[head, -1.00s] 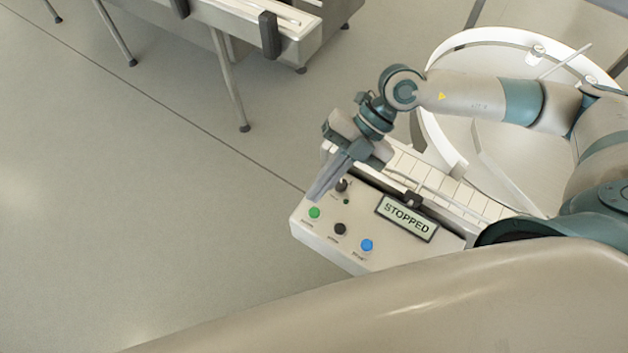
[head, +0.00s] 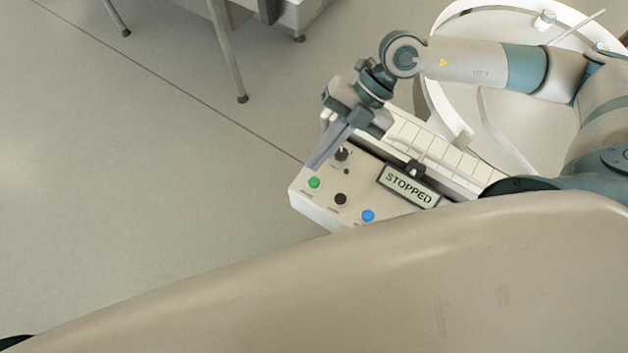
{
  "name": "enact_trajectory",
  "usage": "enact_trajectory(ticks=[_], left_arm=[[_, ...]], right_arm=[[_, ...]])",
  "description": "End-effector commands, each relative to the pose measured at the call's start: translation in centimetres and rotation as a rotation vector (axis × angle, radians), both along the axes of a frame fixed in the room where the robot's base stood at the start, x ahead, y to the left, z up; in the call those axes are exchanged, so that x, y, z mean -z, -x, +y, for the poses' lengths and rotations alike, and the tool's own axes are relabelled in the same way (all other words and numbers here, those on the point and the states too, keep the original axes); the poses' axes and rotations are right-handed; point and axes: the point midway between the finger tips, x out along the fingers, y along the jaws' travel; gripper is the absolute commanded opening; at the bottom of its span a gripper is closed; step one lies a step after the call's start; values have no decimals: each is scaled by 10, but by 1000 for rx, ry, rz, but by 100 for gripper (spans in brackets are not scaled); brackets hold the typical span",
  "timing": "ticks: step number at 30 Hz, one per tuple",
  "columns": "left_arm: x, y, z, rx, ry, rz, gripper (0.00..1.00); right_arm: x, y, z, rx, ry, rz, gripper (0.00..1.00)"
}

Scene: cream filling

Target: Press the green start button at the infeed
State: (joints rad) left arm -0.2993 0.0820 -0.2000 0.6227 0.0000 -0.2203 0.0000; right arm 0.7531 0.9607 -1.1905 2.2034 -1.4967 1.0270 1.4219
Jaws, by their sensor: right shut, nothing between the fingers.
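The green start button (head: 314,183) sits at the left corner of a pale control box (head: 310,208). A black button (head: 340,199) and a blue button (head: 367,215) are in line with it, and a dark knob (head: 342,154) is behind. The box's display (head: 408,186) reads "STOPPED". My right gripper (head: 316,164) is shut and empty. Its fingertips point down over the box's left edge, just behind the green button in the picture. I cannot tell the gap in height between them. My left gripper is not in view.
A slatted white conveyor (head: 440,151) runs behind the display. A round white turntable (head: 515,125) stands behind my right arm. Metal machine legs (head: 228,55) stand at the top left. The grey floor at left is clear. My own body covers the lower part.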

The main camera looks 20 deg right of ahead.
Motion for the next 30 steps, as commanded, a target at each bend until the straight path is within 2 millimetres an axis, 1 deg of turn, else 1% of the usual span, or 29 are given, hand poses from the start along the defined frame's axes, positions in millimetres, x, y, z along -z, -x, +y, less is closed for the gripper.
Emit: enact_trajectory(ticks=[1,9,15,21,30], left_arm=[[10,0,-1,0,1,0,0],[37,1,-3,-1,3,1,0],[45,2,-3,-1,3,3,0],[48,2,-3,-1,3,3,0],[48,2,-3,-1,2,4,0]], right_arm=[[11,0,0,1,1,-1,0],[43,0,0,1,1,-1,0],[58,0,0,0,0,0,0],[64,0,0,0,0,0,0],[64,0,0,-1,0,-1,0]])
